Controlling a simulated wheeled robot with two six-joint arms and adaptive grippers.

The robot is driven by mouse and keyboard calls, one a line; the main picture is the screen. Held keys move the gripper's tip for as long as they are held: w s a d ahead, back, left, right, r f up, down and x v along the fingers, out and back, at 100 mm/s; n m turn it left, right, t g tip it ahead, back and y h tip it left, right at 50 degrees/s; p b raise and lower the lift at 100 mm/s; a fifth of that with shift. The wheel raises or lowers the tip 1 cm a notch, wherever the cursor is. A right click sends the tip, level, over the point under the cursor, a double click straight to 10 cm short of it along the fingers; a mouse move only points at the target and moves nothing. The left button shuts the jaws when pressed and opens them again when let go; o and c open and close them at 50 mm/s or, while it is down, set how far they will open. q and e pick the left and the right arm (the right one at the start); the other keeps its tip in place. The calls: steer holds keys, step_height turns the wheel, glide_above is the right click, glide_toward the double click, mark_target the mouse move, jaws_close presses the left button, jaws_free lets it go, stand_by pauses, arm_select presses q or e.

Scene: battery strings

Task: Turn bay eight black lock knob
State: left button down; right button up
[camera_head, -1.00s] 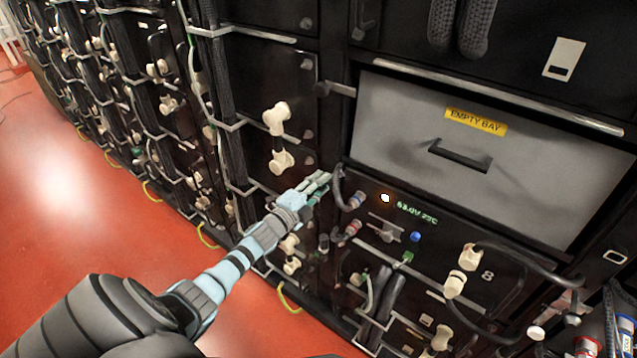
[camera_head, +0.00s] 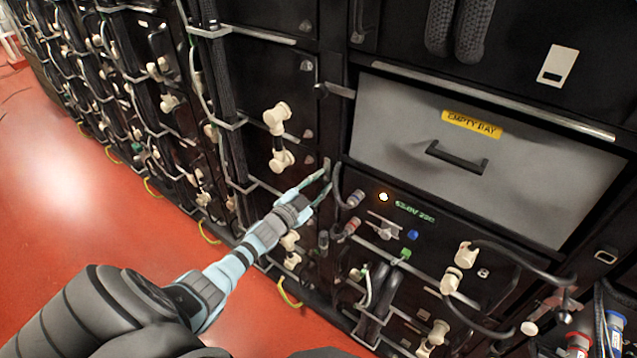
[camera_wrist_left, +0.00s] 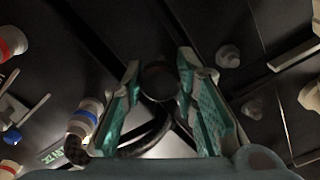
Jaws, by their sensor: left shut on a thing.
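The bay eight panel (camera_head: 440,238) is black, with a lit white lamp, a green readout and a small 8. The black lock knob (camera_wrist_left: 160,82) shows in the left wrist view as a dark round shape between the two green finger pads. My left gripper (camera_head: 322,183) reaches the panel's upper left edge in the head view and is shut on this knob; it also shows in the left wrist view (camera_wrist_left: 158,72). In the head view the fingers mostly hide the knob. My right gripper is not in view.
A grey empty bay drawer (camera_head: 485,160) with a black handle (camera_head: 457,157) is above. A looped black cable (camera_head: 338,190) and a red-ringed connector (camera_head: 350,226) sit close right of the fingers. Cream connectors (camera_head: 277,118) stick out to the left. Red floor (camera_head: 80,230) is open at left.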

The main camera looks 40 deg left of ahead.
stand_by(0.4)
arm_select(q)
steer(key=c, duration=1.2)
jaws_free()
steer(key=shift+d, duration=0.1)
steer(key=shift+c, duration=0.2)
steer(key=shift+a+n, duration=0.2)
steer(key=shift+n, duration=0.1)
steer(key=s, duration=1.2)
steer(key=shift+d, duration=0.15)
